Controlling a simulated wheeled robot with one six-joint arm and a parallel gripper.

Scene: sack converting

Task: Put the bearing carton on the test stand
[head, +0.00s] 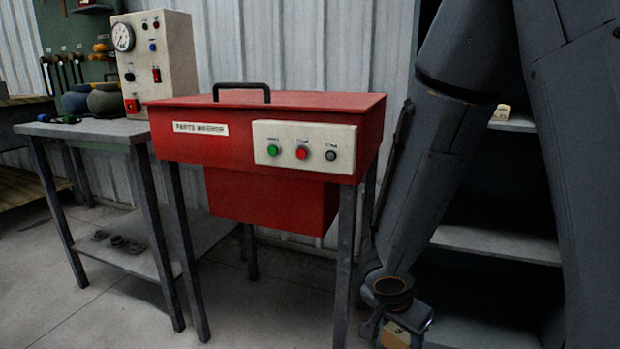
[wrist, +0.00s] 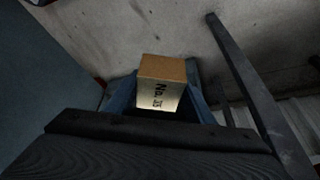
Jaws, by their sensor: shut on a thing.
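My gripper (head: 400,328) hangs low at the bottom right of the head view, in front of the dark shelving. It is shut on a small tan carton (head: 392,337), of which only part shows there. In the wrist view the carton (wrist: 162,82) sits between the blue fingers, with a brown top and a pale face marked "No." and a number that is hard to read. The test stand (head: 85,127) is at the left, a grey-topped table bearing a pale box with a gauge and buttons. The gripper is well to the right of the stand and lower than its top.
A red parts washer (head: 265,140) on dark legs stands between the test stand and my arm. Shelves (head: 490,243) are at the right behind my arm, with a small carton (head: 501,112) on an upper one. Grey rounded items (head: 105,100) and cables occupy the stand's top.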

